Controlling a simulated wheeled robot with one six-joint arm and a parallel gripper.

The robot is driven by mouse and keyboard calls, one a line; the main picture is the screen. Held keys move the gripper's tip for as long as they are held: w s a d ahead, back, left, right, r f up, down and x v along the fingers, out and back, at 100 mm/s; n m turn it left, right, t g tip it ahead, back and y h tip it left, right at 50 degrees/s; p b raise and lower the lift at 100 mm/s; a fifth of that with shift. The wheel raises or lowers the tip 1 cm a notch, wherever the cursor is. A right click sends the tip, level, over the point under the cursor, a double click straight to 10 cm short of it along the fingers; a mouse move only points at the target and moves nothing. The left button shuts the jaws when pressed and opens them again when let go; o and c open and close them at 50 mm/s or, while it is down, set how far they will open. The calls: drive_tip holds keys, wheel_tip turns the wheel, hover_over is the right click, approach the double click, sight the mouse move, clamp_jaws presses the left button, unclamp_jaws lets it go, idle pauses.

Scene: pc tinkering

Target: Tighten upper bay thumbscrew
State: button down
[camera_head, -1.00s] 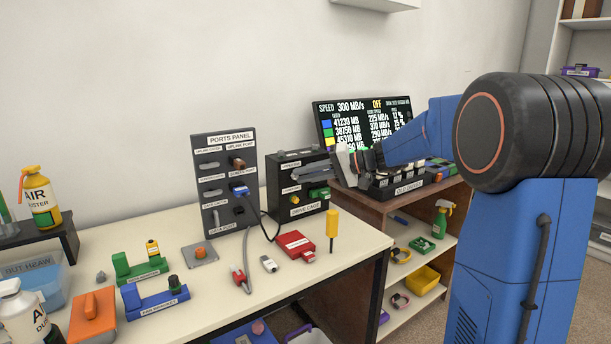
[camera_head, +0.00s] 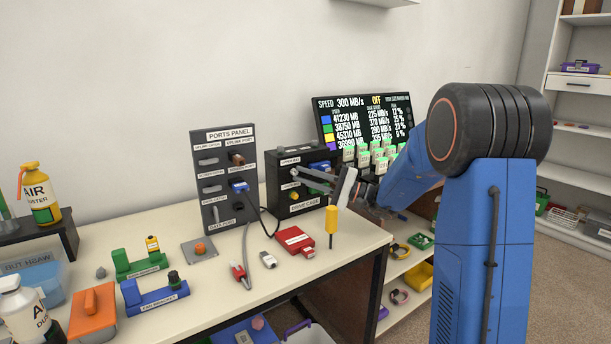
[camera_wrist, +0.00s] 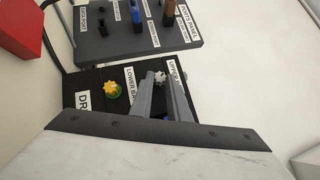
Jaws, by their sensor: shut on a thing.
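The black drive cage (camera_head: 283,208) stands on the right part of the bench. The upper bay thumbscrew (camera_wrist: 160,76) is a small silver-grey toothed knob beside the upper bay label. My gripper (camera_wrist: 162,82) is at the cage face, its two grey fingers shut on this knob at their tips. In the head view my gripper (camera_head: 297,172) reaches in from the right and partly hides the cage front. The yellow lower bay thumbscrew (camera_wrist: 112,90) sits apart from the fingers, with green around it. A blue part (camera_head: 321,166) shows in the upper bay.
The ports panel (camera_head: 225,165) stands just left of the cage, with a cable hanging in front. A yellow-handled screwdriver (camera_head: 331,220) stands upright near the bench's right edge. A red box (camera_head: 295,239) lies before the cage. The monitor (camera_head: 362,120) stands behind my arm.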

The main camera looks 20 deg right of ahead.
drive_tip(key=shift+f+m+t+y, duration=0.2)
drive_tip(key=shift+m+t, duration=0.15)
drive_tip(key=shift+m, duration=0.2)
drive_tip(key=shift+f+m+t+y, duration=0.1)
drive_tip(key=shift+m+t+y, duration=0.1)
drive_tip(key=shift+m+t, duration=0.25)
drive_tip(key=shift+a+m, duration=0.1)
drive_tip(key=shift+m, duration=0.2)
drive_tip(key=c, duration=1.7)
unclamp_jaws()
drive_tip(key=s+d, duration=0.3)
drive_tip(key=d, duration=0.1)
drive_tip(key=s+d+f, duration=0.1)
drive_tip(key=s+d, duration=0.2)
drive_tip(key=d, duration=0.2)
drive_tip(key=s+d, duration=0.2)
drive_tip(key=d, duration=0.3)
drive_tip(key=shift+s+d+f, duration=0.15)
drive_tip(key=shift+s+f, duration=0.25)
